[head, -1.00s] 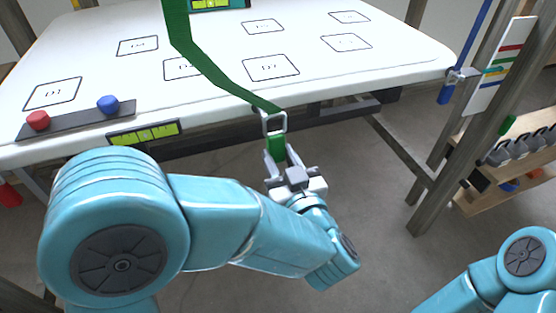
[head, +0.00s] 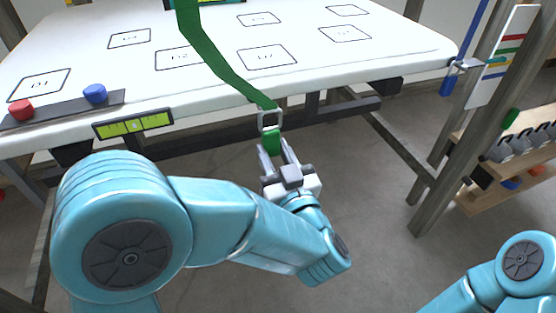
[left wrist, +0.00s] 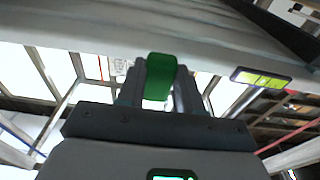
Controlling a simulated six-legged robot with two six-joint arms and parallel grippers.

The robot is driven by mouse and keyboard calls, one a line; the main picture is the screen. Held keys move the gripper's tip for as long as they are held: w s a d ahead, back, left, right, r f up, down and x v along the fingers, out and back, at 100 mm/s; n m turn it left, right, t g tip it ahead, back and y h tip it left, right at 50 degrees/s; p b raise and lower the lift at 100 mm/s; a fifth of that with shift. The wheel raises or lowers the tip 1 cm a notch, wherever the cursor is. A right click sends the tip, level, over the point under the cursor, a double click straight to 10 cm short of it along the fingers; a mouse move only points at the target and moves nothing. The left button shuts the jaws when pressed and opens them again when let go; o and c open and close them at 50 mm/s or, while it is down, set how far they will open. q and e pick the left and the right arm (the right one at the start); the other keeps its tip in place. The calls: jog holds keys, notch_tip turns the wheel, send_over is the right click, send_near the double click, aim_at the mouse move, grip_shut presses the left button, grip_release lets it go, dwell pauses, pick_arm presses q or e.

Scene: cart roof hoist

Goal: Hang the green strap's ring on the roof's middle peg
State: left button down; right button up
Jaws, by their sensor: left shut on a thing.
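The green strap (head: 215,62) comes down from the top of the head view across the white roof and over its front edge. Its metal ring (head: 269,121) hangs just off that edge, with a short green tab (head: 271,141) below it. My left gripper (head: 277,150) is shut on the green tab, below the ring. In the left wrist view the tab (left wrist: 160,76) stands between the two fingers. The roof's middle peg cannot be made out in either view. My right arm shows at the lower right of the head view, but its gripper is out of view.
The white roof panel (head: 330,65) carries several marked rectangles. A dark strip with a red knob (head: 21,110) and a blue knob (head: 95,94) lies at its left, near a yellow-green level (head: 133,123). A wooden post (head: 475,130) and shelf (head: 505,185) stand at right.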

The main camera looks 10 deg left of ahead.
pick_arm(q)
jog(key=w+a+f+b, duration=0.1)
jog(key=w+a, duration=0.3)
jog(key=w, duration=0.3)
jog(key=shift+a+f, duration=0.35)
dwell(0.5)
jog(key=c, duration=0.7)
grip_release()
jog(key=shift+o, duration=0.2)
jog(key=shift+s, duration=0.1)
